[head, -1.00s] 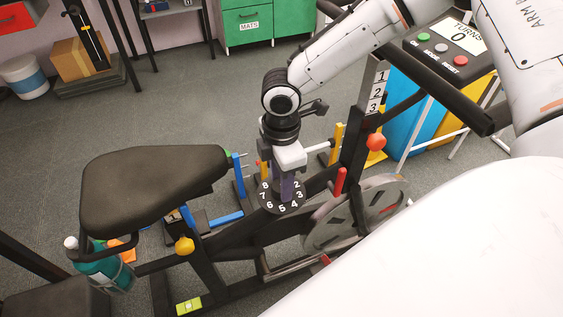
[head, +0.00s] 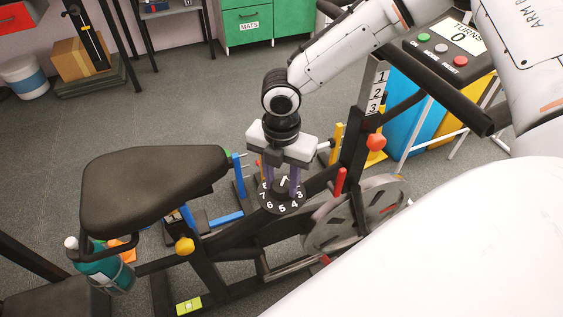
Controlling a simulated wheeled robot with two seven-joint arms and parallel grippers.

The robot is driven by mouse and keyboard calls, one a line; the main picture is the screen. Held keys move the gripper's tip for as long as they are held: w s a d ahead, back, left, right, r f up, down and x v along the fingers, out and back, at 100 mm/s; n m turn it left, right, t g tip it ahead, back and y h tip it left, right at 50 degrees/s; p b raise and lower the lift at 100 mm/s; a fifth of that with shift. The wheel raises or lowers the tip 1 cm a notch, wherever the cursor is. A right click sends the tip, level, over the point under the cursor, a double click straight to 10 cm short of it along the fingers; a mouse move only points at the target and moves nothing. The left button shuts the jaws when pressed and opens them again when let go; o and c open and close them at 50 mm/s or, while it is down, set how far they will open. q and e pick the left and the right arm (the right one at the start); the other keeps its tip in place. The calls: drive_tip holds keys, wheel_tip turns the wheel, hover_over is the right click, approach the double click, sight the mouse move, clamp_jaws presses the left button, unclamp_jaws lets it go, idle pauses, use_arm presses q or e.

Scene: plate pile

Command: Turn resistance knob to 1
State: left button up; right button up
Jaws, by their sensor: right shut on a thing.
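The resistance knob (head: 281,188) is a small dark knob on a round black dial (head: 281,207) with white numbers, on the exercise bike's frame. My right gripper (head: 282,184) points down over the dial, its purple fingers on either side of the knob, shut on it. Numbers 3 to 8 show around the dial's front and sides. A white mark shows between the fingers at the far side; I cannot tell whether it is the knob's pointer or the number 1. The 2 is hidden by a finger. My left gripper is not in view.
The bike's black saddle (head: 150,188) is left of the dial. A console (head: 452,46) reading TURNS 0 stands at the upper right.

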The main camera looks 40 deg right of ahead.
sight(282, 186)
drive_tip(key=shift+n, duration=0.3)
drive_tip(key=o, duration=1)
drive_tip(key=shift+o, duration=0.2)
wheel_tip(282, 186, up, 10)
drive_tip(key=p, duration=0.2)
drive_tip(key=shift+r, duration=0.2)
drive_tip(key=shift+s, duration=0.1)
